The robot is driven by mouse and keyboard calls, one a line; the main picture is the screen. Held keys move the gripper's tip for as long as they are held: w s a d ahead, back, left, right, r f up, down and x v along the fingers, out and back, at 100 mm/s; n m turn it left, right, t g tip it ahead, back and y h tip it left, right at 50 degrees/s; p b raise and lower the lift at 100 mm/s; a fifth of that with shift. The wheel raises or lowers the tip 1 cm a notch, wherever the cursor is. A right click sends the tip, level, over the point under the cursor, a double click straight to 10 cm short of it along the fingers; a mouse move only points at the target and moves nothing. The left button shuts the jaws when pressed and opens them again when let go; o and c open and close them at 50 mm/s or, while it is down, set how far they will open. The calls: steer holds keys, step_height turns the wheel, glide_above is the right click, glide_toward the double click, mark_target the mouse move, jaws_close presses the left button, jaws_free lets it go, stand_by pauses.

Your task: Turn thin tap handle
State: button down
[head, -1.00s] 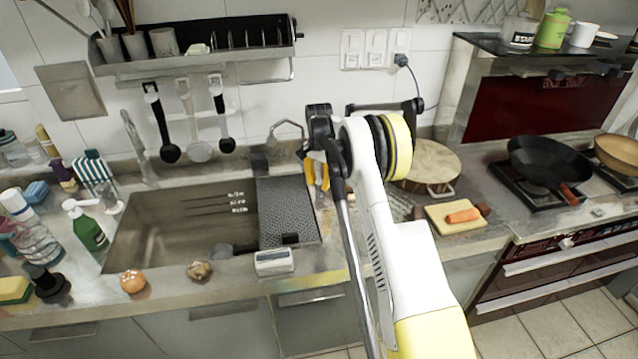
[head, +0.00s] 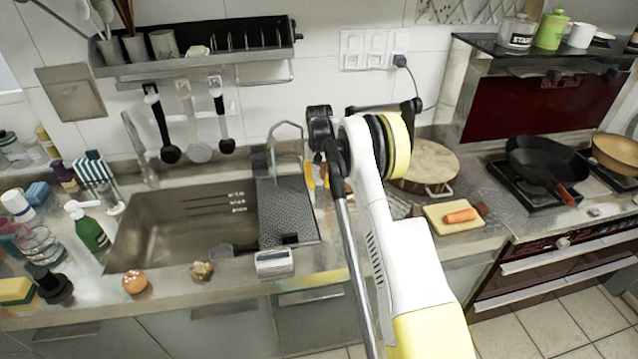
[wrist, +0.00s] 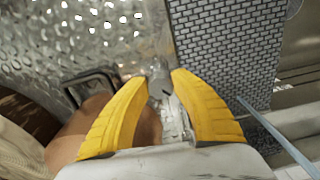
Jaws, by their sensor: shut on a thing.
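The thin tap (head: 286,124) stands behind the right end of the sink; its curved spout shows just left of my arm. My gripper (head: 317,174), with two yellow fingers, is low beside the tap, partly hidden behind my wrist. In the wrist view my gripper (wrist: 161,78) has its fingertips on either side of a small grey metal piece, which I take to be the thin tap handle (wrist: 159,82). It is shut on that piece. The handle is hidden in the head view.
The sink (head: 165,215) lies to the left, with a dark perforated tray (head: 285,212) at its right end. A round wooden board (head: 432,160) and a cutting board with a carrot (head: 461,216) are right of my arm. Utensils hang on the wall behind.

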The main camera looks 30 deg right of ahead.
mark_target(319, 183)
steer(key=shift+n, duration=0.4)
steer(key=c, duration=1)
jaws_free()
steer(key=shift+c, duration=0.2)
steer(key=shift+r, duration=0.1)
step_height(319, 183, up, 12)
